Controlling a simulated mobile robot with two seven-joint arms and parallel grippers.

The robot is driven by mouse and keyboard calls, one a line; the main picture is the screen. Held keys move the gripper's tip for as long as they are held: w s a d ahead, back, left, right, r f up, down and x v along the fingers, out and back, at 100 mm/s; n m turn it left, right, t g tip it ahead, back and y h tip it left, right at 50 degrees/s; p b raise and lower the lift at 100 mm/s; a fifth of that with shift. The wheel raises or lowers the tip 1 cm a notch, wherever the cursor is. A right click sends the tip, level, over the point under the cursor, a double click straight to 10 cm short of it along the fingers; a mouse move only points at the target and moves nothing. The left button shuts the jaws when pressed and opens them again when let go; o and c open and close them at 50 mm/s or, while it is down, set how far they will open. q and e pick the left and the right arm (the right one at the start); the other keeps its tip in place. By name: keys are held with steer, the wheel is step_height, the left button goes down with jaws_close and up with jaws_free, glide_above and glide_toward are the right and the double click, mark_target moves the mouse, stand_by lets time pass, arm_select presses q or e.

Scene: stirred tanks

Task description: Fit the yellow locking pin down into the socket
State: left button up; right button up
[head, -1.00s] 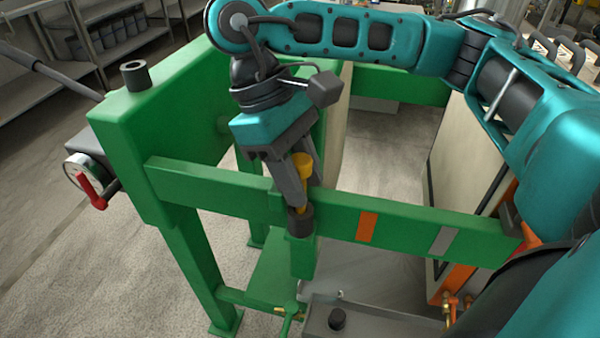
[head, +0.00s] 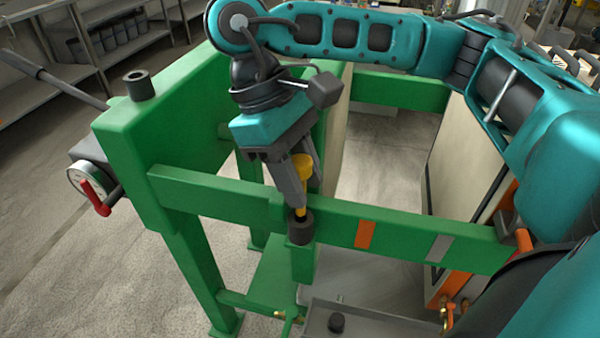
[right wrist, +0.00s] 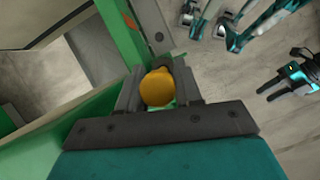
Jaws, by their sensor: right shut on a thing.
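The yellow locking pin (head: 302,168) is held upright, slightly tilted, between the fingers of my right gripper (head: 297,190). Its round yellow head shows between the jaws in the right wrist view (right wrist: 157,88). The dark round socket (head: 300,231) is on the front of the green rail, directly under the pin. The pin's lower end is at the socket's mouth; I cannot tell how far inside it is.
The green rail (head: 400,231) with orange and grey patches runs across the front. A green post (head: 160,130) with a dark ring (head: 138,85) and a red-handled gauge (head: 87,184) stand left. A pale panel (head: 470,160) stands right. A grey tray lies below.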

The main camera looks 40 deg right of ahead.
mark_target(300, 213)
stand_by(0.9)
steer(key=shift+f, duration=0.3)
steer(key=shift+f+b, duration=0.45)
steer(key=shift+b, duration=0.15)
steer(key=shift+f+b, duration=0.45)
steer(key=shift+f, duration=0.05)
steer(key=shift+f+b, duration=0.45)
steer(key=shift+f, duration=0.1)
steer(key=o, duration=1.1)
steer(key=shift+r, duration=0.1)
